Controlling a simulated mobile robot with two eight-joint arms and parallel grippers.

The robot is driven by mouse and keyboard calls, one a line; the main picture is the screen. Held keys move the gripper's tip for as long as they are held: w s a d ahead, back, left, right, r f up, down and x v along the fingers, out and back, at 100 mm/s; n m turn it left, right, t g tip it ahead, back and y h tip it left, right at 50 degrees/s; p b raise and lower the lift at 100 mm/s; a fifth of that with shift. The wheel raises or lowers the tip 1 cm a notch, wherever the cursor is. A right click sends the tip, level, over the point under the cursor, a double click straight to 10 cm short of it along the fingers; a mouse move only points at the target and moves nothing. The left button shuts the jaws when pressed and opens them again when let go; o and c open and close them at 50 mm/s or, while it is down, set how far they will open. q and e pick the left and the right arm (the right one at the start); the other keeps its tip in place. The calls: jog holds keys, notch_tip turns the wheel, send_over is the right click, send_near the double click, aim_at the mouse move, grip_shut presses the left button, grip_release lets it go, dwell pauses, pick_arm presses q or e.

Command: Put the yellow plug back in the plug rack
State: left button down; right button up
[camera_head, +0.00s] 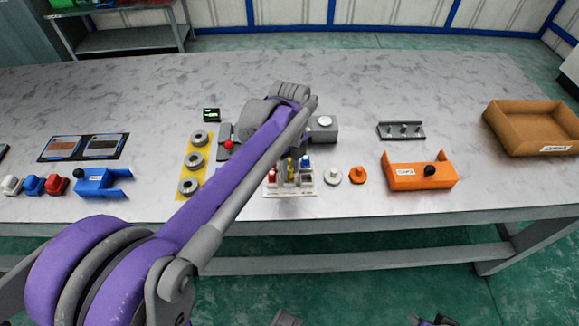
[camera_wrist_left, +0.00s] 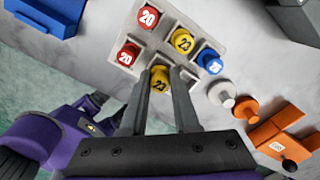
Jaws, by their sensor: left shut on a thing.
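The plug rack (camera_wrist_left: 158,37) is a pale block on the table, also in the head view (camera_head: 290,191). In the wrist view it holds red plugs marked 20 (camera_wrist_left: 148,16), a yellow plug marked 23 (camera_wrist_left: 183,41) and a blue plug (camera_wrist_left: 209,62). My left gripper (camera_wrist_left: 162,74) is shut on another yellow plug (camera_wrist_left: 159,83), also marked 23, at the rack's near row, beside the near red plug. Its lower end is hidden, so I cannot tell whether it sits in a slot. In the head view my forearm hides most of the left hand.
Right of the rack lie a white knob (camera_head: 331,176) and an orange knob (camera_head: 358,175), then an orange bracket (camera_head: 420,177). A yellow strip with grey rings (camera_head: 194,162) is left. A cardboard box (camera_head: 532,128) stands far right. The table's back is mostly clear.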

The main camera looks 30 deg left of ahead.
pick_arm(q)
jog(key=shift+f+b, duration=0.3)
jog(key=shift+f, duration=0.55)
dwell(0.7)
jog(key=c, duration=0.6)
grip_release()
jog(key=shift+r, duration=0.1)
jog(key=shift+r+p, duration=2.85)
jog(key=shift+r, duration=0.65)
jog(key=s+d+n+t+p, duration=0.1)
jog(key=s+d+n, duration=0.1)
jog(key=s+n, duration=0.3)
jog(key=s+d+n+t+p, duration=0.2)
jog(key=s+n, duration=0.3)
jog(key=n, duration=0.4)
jog(key=s+d+n+t+p, duration=0.2)
jog(key=s+n, duration=0.3)
jog(key=n, duration=0.3)
jog(key=shift+s+d+r, duration=0.1)
jog(key=shift+s+d, duration=0.15)
jog(key=shift+d, duration=0.15)
